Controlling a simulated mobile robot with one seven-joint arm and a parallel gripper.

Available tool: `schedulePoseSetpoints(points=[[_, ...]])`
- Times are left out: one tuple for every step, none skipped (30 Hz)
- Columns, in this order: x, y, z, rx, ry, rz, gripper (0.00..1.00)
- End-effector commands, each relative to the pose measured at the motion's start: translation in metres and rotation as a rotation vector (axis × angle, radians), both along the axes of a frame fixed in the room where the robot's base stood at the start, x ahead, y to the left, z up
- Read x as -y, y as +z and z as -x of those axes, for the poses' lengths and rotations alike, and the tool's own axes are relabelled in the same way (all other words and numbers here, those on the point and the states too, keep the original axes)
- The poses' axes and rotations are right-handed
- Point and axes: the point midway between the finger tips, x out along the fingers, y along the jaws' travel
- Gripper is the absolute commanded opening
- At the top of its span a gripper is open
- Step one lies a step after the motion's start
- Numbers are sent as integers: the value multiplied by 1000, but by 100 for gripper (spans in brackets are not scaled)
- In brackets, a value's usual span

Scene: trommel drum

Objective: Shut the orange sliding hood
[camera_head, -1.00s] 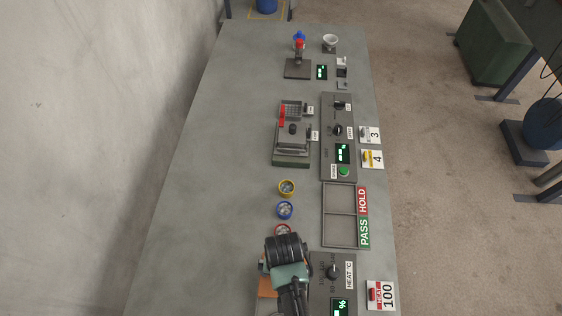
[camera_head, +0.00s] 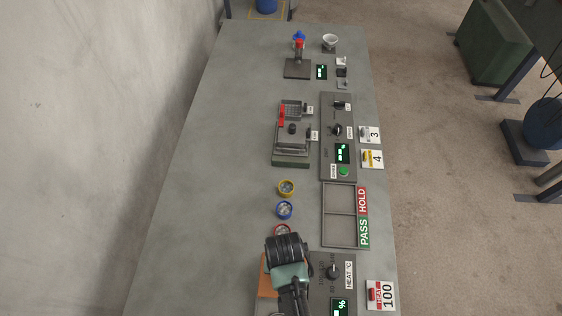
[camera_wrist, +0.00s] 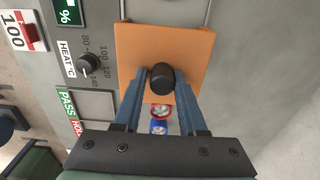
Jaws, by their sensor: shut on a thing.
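The orange sliding hood (camera_wrist: 185,45) is a flat orange plate with a round black knob (camera_wrist: 162,78) near its edge in the wrist view. My gripper (camera_wrist: 162,84) has its two blue fingers closed on either side of the knob. In the head view, part of the orange hood (camera_head: 268,277) shows to the left of my wrist at the near end of the bench. My wrist and arm hide the knob, the fingertips and the rest of the hood there. What lies under the hood is hidden.
A red-rimmed cup (camera_wrist: 161,111) and a blue-rimmed cup (camera_wrist: 159,127) stand close by the hood's knob edge. A heat panel with a dial (camera_head: 332,271) is to the right. The bench left of the hood (camera_head: 190,250) is bare.

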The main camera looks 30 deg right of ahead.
Motion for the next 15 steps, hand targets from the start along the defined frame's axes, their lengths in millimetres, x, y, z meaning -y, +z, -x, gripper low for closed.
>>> schedulePoseSetpoints(points=[[-7,-8,6,-14,9,-15,8],[-8,-8,6,-15,9,-16,8],[-8,-8,7,-15,9,-16,7],[-9,-8,8,-15,9,-16,7],[-9,-8,9,-16,9,-16,7],[-11,-8,10,-16,10,-16,7],[-11,-7,11,-16,10,-16,7],[-12,-7,12,-15,10,-16,7],[-13,-7,13,-15,10,-16,7],[-13,-7,14,-15,10,-16,7],[-14,-7,16,-15,10,-15,7],[-15,-7,17,-16,11,-16,7],[-16,-7,18,-16,11,-16,7],[-16,-7,19,-16,11,-16,7],[-17,-7,21,-16,11,-16,7]])
